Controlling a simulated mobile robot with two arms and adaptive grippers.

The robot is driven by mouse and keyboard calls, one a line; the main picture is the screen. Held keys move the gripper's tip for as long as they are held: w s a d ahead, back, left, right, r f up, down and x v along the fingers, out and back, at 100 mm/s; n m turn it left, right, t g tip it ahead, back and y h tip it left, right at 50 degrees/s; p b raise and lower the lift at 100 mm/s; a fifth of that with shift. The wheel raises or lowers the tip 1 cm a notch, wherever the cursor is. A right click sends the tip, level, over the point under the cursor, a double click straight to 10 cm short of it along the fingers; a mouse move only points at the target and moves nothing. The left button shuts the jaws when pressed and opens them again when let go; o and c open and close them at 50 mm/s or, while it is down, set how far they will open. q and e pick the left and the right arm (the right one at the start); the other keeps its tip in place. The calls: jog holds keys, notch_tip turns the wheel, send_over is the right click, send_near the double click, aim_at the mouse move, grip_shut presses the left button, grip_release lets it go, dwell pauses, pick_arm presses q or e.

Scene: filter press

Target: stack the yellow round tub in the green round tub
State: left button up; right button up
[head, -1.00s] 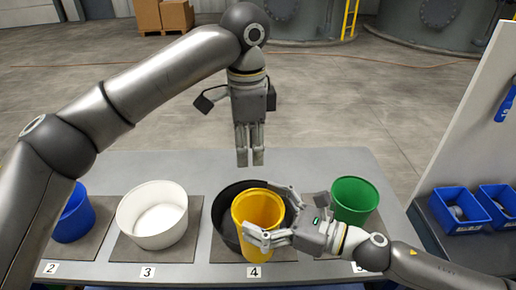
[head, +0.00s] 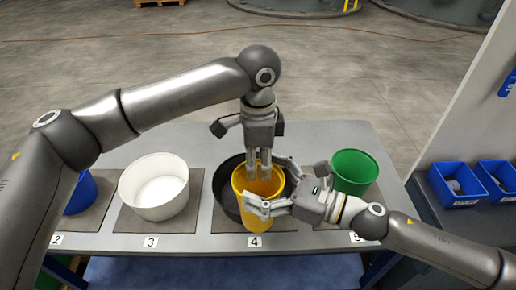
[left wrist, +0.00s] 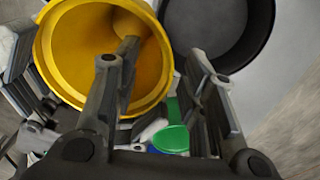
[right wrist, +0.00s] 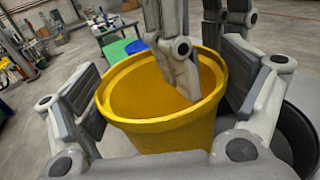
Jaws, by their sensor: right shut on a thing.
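The yellow tub (head: 257,215) is upright at mat 4, in front of and partly covering the black tub (head: 225,195). My right gripper (head: 268,190) is shut on the yellow tub from the right, its fingers around the wall. My left gripper (head: 258,172) points down from above at the yellow tub's far rim. In the left wrist view its fingers are apart, one reaching into the yellow tub (left wrist: 100,60), the other outside beside the black tub (left wrist: 215,30). The green tub (head: 354,172) stands upright on mat 5, behind my right arm, and looks empty.
A white tub (head: 155,187) stands on mat 3 and a blue tub (head: 80,195) on mat 2, partly hidden by my left arm. Two blue bins (head: 455,185) sit on a side surface at the right, near a pale upright panel (head: 465,110).

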pick_arm(q)
jog(key=shift+f, duration=0.2)
grip_shut()
pick_arm(e)
jog(key=o, duration=1.1)
jog(key=shift+s, duration=0.1)
